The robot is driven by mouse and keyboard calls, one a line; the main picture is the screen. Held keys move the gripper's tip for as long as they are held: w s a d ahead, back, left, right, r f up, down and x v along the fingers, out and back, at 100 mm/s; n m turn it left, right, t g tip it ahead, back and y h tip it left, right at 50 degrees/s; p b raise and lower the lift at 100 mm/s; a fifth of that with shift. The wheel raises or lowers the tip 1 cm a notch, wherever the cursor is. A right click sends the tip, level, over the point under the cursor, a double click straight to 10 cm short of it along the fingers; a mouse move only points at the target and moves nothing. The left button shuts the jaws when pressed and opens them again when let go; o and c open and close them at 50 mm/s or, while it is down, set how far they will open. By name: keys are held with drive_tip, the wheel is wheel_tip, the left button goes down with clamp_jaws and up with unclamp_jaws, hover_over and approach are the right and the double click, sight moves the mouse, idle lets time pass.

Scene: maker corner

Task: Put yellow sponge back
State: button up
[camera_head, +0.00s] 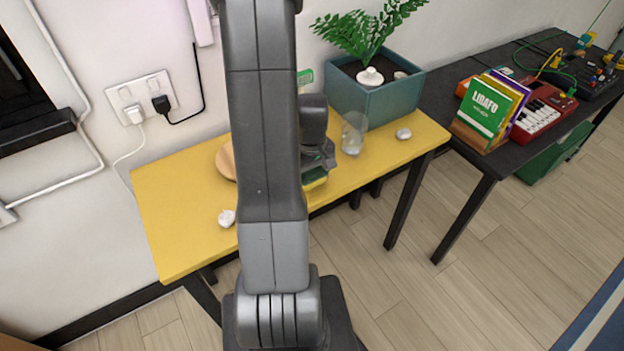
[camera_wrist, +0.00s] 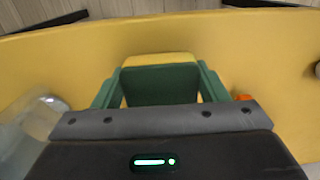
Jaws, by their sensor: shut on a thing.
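The yellow sponge (camera_wrist: 160,60) sits between the fingers of my gripper (camera_wrist: 158,88) in the wrist view. Its green side faces the camera and a yellow edge shows beyond it. My gripper is shut on it. In the head view the sponge (camera_head: 315,182) shows as a small yellow and green patch at the gripper, over the yellow table (camera_head: 185,215). My arm hides part of the gripper and the table there. I cannot tell whether the sponge touches the tabletop.
A clear glass (camera_head: 354,133) stands close right of my gripper. Behind it is a teal planter (camera_head: 373,100) with a fern. White stones (camera_head: 403,133) (camera_head: 227,218) lie on the table. A round wooden thing (camera_head: 226,160) is partly hidden by my arm. The table's left part is mostly clear.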

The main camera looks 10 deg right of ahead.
sight(312, 174)
drive_tip(key=shift+f, duration=1.05)
drive_tip(key=shift+f, duration=0.2)
drive_tip(key=o, duration=1.1)
drive_tip(key=shift+r, duration=0.1)
wheel_tip(312, 174, up, 12)
drive_tip(key=shift+r, duration=0.15)
